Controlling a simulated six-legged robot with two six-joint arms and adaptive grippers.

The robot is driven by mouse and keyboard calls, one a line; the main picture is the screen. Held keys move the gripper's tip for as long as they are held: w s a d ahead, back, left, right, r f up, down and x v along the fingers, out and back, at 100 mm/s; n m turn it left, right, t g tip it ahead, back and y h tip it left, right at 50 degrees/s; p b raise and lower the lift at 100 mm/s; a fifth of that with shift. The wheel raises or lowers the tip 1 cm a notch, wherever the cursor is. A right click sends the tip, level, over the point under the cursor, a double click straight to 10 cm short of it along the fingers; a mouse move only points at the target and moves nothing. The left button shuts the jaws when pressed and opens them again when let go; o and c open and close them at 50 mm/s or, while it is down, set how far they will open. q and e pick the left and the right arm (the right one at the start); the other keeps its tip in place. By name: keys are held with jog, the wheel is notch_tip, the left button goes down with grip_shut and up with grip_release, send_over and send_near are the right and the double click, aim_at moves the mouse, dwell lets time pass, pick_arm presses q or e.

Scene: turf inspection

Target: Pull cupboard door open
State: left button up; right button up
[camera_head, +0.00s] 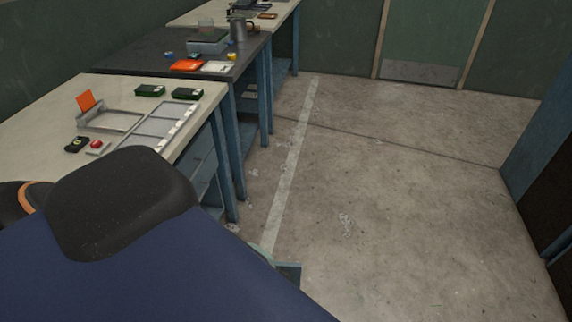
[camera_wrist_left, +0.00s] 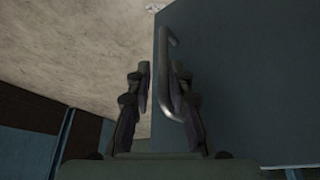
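In the left wrist view a dark blue-grey panel, seemingly the cupboard door (camera_wrist_left: 250,85), fills the right side. A curved metal bar handle (camera_wrist_left: 161,70) stands out near the panel's left edge. My left gripper (camera_wrist_left: 159,82) is open, with one finger on each side of the handle's bar. The right finger overlaps the handle's lower end. A gap shows between the left finger and the bar; I cannot tell whether the right finger touches it. Whether the door is ajar cannot be told. Neither gripper can be made out in the head view.
In the head view a workbench (camera_head: 55,113) with small items stands at the left, and a dark-topped bench (camera_head: 130,55) stands beyond it. The concrete floor (camera_head: 400,200) is clear in the middle. A blue cabinet with dark panels (camera_head: 540,150) stands at the right edge.

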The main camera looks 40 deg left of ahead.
pick_arm(q)
jog(key=shift+s, duration=0.1)
jog(key=s+r, duration=0.2)
jog(key=s, duration=1.1)
jog(key=shift+d+r, duration=0.2)
jog(key=shift+r, duration=0.2)
dwell(0.4)
jog(key=s+d+r+g+b, duration=0.1)
jog(key=s+d+r+g, duration=0.25)
jog(key=s, duration=0.45)
jog(key=s+d+r+g+b, duration=0.1)
jog(key=s+d+r+g, duration=0.1)
jog(key=s+r, duration=0.35)
jog(key=s+d+r+b, duration=0.1)
jog(key=d+r+b, duration=0.2)
jog(key=r, duration=0.9)
jog(key=w+r, duration=0.2)
jog(key=w, duration=0.4)
jog(key=shift+w+d+r+t+b, duration=0.15)
jog(key=shift+d+r+t+b, duration=0.2)
jog(key=shift+r+t, duration=0.1)
